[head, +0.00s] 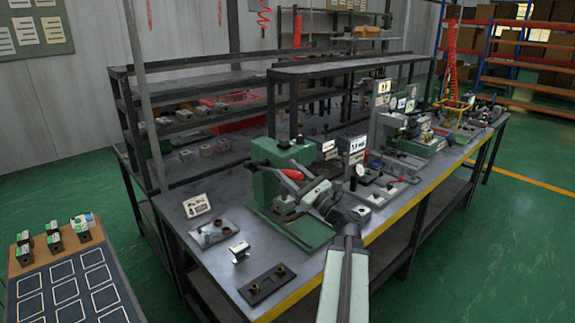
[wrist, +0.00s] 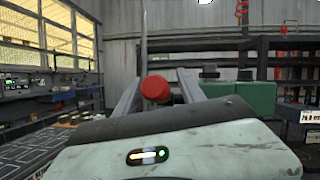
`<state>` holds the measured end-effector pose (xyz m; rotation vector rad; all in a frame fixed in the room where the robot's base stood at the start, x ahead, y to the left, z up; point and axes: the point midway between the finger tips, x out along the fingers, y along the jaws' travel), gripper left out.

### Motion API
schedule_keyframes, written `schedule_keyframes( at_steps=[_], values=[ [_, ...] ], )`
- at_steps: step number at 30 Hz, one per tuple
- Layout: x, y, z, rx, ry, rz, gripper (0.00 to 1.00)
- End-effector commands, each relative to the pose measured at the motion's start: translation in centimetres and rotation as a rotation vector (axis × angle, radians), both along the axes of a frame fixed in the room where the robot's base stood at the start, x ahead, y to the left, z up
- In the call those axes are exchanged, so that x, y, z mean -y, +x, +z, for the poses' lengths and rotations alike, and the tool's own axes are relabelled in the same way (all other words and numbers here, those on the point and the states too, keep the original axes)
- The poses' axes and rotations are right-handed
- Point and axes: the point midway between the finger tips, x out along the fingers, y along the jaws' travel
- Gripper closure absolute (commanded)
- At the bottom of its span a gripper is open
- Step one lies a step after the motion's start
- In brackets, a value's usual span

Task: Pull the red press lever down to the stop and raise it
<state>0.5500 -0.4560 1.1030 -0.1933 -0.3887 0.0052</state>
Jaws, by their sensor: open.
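The press (head: 275,158) is a green block on a green base plate at the near part of the workbench. The red lever's grip (head: 292,174) shows beside it, above my gripper. In the wrist view, the red round end of the lever (wrist: 156,89) sits between the two grey fingers of my gripper (wrist: 160,78), with a gap on each side. My gripper is open. It also shows in the head view (head: 284,189), reaching in from the right in front of the press. The lever's arm is mostly hidden. I cannot tell how deep the red end lies between the fingers.
The workbench (head: 225,292) has a yellow front edge. A small metal block (head: 239,251) and a dark plate with two brass fittings (head: 266,283) lie near its front corner. Other fixtures stand to the right. A side table (head: 105,250) with outlined squares and several dark blocks stands at left.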

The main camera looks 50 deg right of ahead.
Motion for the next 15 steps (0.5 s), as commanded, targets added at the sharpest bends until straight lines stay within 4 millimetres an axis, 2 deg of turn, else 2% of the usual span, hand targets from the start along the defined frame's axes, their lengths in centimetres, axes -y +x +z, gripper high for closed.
schedule_keyframes(
  at_steps=[3,11,15],
  values=[
    [-0.15,1.02,0.45,0.000,-0.001,0.003,0.53],
    [-0.24,1.19,0.37,0.000,-0.001,0.003,0.53],
    [-0.26,1.20,0.37,0.000,-0.002,0.004,0.92]
  ],
)
